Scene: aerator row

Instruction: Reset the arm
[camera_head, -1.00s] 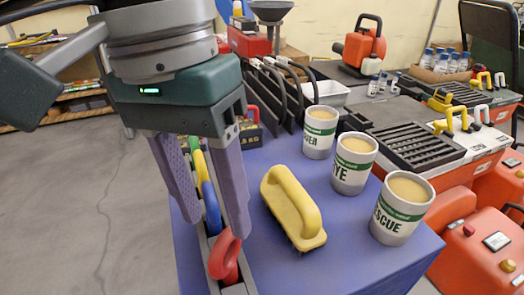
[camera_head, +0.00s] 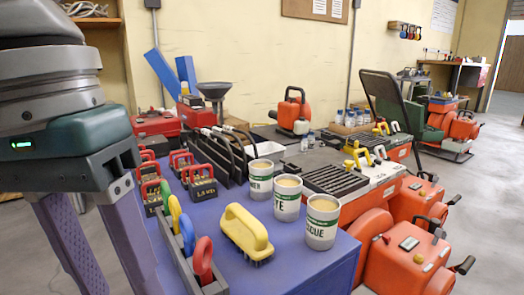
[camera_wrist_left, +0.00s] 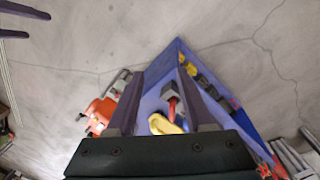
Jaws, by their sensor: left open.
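My left gripper (camera_head: 108,262) hangs at the left of the head view, its two purple fingers apart and empty. It is left of the blue table (camera_head: 300,270) and the grey holder with coloured handles (camera_head: 187,235); the head view does not settle its height over them. In the left wrist view the open fingers of my left gripper (camera_wrist_left: 163,105) frame part of the blue table (camera_wrist_left: 160,97), with a yellow object between them low down. Two purple bars at that view's top left look like fingers of my right gripper (camera_wrist_left: 25,23); their state is unclear.
A yellow-handled brush (camera_head: 246,230) lies on the table beside three filled cups, the nearest cup (camera_head: 321,222) by the right edge. Red-handled blocks (camera_head: 201,182) stand behind. Orange machines (camera_head: 410,255) stand on the floor at the right.

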